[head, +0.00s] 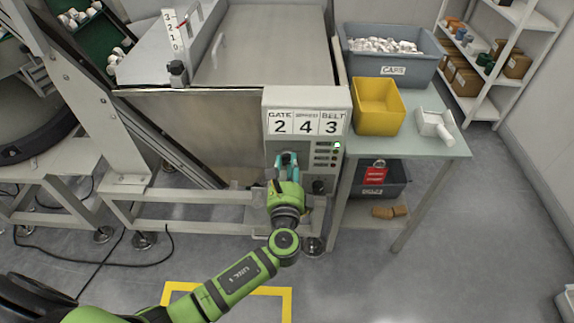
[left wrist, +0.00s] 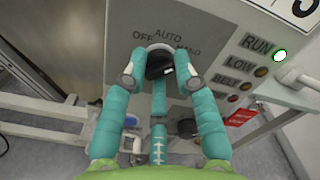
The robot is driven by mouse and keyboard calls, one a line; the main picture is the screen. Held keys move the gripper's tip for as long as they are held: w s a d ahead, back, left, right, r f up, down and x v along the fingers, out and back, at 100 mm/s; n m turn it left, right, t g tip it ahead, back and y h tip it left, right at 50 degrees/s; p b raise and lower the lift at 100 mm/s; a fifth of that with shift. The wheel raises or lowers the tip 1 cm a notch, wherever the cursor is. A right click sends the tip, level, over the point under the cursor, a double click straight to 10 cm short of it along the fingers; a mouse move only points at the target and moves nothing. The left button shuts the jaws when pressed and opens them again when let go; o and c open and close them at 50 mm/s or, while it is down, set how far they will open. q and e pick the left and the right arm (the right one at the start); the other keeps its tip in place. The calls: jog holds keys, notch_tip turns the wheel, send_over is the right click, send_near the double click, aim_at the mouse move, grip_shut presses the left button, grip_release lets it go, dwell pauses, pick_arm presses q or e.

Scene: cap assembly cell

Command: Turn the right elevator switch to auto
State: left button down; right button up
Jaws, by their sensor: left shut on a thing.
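A black selector switch (left wrist: 158,62) sits on the grey panel in the left wrist view, under the labels OFF, AUTO and HAND. My left gripper (head: 288,160) is at the control box in the head view. Its teal fingers (left wrist: 160,68) are shut around the switch, on its left, right and lower sides. The fingers partly cover the switch, and I cannot tell exactly which label its pointer faces. A second black knob (left wrist: 187,128) lies lower right of it, apart from the fingers; it also shows in the head view (head: 318,186). My right gripper is not in view.
The control box (head: 335,98) shows GATE 2, 4 and BELT 3. A green RUN lamp (left wrist: 280,55) is lit. To the right stand a table (head: 432,150), a yellow bin (head: 378,105) and a grey bin of caps (head: 393,68). A red tag (head: 375,175) hangs below.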

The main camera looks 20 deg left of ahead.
pick_arm(q)
jog(key=shift+a, duration=0.1)
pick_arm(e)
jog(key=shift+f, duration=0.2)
pick_arm(q)
jog(key=n+b, duration=0.3)
jog(key=shift+f, duration=0.15)
jog(key=n+b, duration=0.3)
jog(key=shift+a+n, duration=0.1)
jog(key=shift+n, duration=0.2)
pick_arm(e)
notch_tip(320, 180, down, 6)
pick_arm(q)
jog(key=shift+n, duration=0.3)
jog(key=shift+n+b, duration=0.75)
jog(key=shift+n, duration=0.15)
jog(key=c, duration=0.9)
grip_release()
jog(key=shift+a, duration=0.1)
jog(key=shift+s+d, duration=0.15)
jog(key=shift+d, duration=0.05)
jog(key=v, duration=1.1)
jog(key=shift+s, duration=0.35)
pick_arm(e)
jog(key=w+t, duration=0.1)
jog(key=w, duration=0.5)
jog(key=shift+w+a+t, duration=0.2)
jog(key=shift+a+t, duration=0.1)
